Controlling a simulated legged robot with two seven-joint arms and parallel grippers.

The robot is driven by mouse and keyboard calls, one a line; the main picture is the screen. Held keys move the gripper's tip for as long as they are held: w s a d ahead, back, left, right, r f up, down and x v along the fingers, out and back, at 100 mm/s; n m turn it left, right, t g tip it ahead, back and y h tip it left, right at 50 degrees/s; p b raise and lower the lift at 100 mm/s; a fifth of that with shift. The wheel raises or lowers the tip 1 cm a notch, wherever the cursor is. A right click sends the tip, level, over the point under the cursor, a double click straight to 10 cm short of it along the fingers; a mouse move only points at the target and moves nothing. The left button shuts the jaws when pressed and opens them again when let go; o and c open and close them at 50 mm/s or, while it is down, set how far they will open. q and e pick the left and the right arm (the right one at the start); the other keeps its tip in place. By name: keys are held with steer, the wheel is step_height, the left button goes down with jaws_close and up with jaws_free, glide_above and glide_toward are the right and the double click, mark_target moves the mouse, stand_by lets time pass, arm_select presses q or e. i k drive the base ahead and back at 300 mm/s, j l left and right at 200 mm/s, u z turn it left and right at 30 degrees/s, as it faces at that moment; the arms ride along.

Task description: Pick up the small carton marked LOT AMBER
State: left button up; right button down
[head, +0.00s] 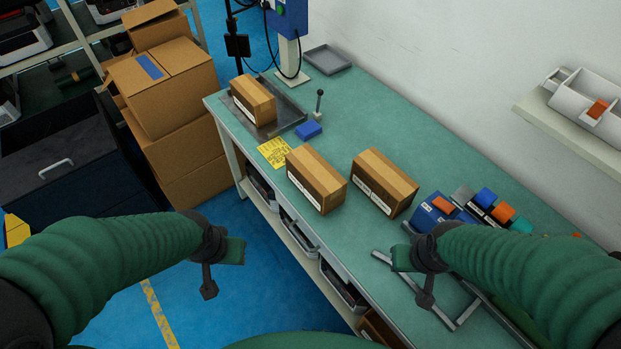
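Three small brown cartons stand on the green workbench (410,110). One carton (252,100) sits on a metal tray at the far left end. A second carton (316,180) stands mid-bench near the front edge, and a third carton (385,183) stands to its right, with a gap between them. Each has a white label on its front side, too small to read, so I cannot tell which is LOT AMBER. My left gripper (222,267) is over the floor in front of the bench, apart from the cartons. My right gripper (412,276) is over the bench front, nearer than the third carton. Neither visibly holds anything; finger opening is unclear.
A yellow sheet (274,152) and a blue block (308,130) lie near the cartons, beside a small upright lever (319,103). Blue and orange items (487,204) lie right of the third carton. Large boxes (165,85) are stacked left of the bench.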

mark_target(321, 185)
steer(key=i+j+z, duration=0.1)
steer(key=j, duration=0.25)
steer(key=i+j+z, duration=0.1)
steer(key=i+j, duration=0.2)
steer(key=i+j+z, duration=0.1)
steer(key=j, duration=0.3)
steer(key=i+j+z, duration=0.1)
steer(key=i+j, duration=0.15)
steer(key=i+j+z, duration=0.1)
steer(key=j, duration=0.4)
steer(key=i+j+z, duration=0.1)
steer(key=j, duration=0.25)
steer(key=i, duration=0.1)
